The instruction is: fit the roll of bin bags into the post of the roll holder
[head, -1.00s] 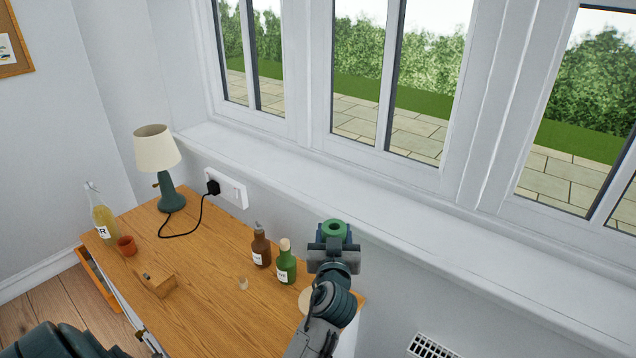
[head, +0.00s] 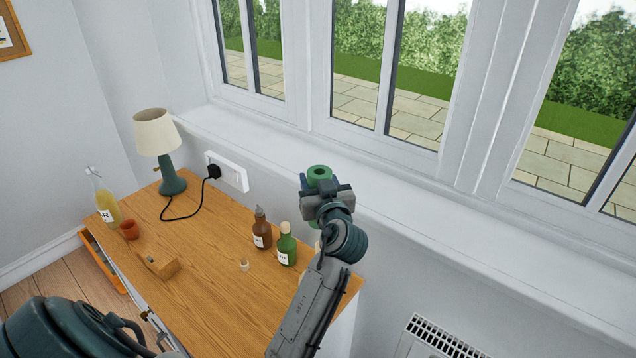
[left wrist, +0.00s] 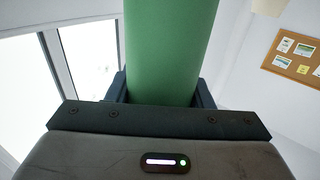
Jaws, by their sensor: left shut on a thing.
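The roll of bin bags (head: 319,172) is a green cylinder with a hole in its top end. My left gripper (head: 318,185) is shut on it and holds it roughly upright by the window sill, above the far right part of the desk. In the left wrist view the roll (left wrist: 168,50) stands up between the fingers. I cannot make out the post of the roll holder. A pale thing behind my left arm is mostly hidden, and I cannot tell what it is. My right gripper is not in view.
On the wooden desk (head: 215,285) stand a brown bottle (head: 262,235) and a green bottle (head: 286,250), left of my arm. A small stopper (head: 244,265), wooden block (head: 160,265), clay pot (head: 129,229), clear bottle (head: 107,210) and lamp (head: 157,140) are further left. The window sill (head: 400,200) is bare.

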